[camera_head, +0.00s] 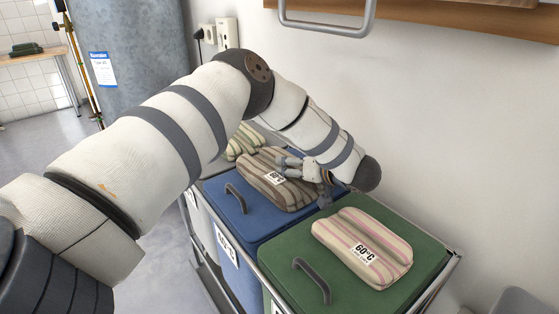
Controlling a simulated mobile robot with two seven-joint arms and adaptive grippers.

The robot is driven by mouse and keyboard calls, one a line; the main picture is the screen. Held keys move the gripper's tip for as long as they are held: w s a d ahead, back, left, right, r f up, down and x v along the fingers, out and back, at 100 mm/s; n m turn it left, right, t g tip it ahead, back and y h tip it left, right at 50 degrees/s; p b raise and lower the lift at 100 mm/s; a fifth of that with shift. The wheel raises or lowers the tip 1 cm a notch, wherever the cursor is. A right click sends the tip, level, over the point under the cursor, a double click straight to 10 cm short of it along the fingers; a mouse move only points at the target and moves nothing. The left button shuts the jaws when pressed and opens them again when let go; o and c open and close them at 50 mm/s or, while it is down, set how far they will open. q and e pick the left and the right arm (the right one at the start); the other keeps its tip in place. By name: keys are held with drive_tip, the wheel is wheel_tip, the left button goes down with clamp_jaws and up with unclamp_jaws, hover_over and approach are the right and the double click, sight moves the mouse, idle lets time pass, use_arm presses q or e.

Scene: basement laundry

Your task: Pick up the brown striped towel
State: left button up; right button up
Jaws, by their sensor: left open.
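The brown striped towel (262,181) lies folded on the blue lid (226,208) of the middle bin, with a small white label on it. My left arm comes in from the left and bends down over the bins. My left gripper (291,166) is open at the towel's right part, with its fingers over or beside the cloth. Whether the fingers touch the towel cannot be told. My right gripper is not in view.
A pink striped towel (363,247) labelled 60°C lies on the green lid (288,259) at the right. A yellow-green striped towel (240,146) lies behind the blue bin. The wall stands close behind the bins, with a metal rail (325,30) above.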

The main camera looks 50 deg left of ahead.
use_arm(q)
drive_tip(key=shift+r, duration=0.1)
drive_tip(key=shift+c, duration=0.5)
drive_tip(key=shift+d, duration=0.1)
drive_tip(key=c, duration=1.2)
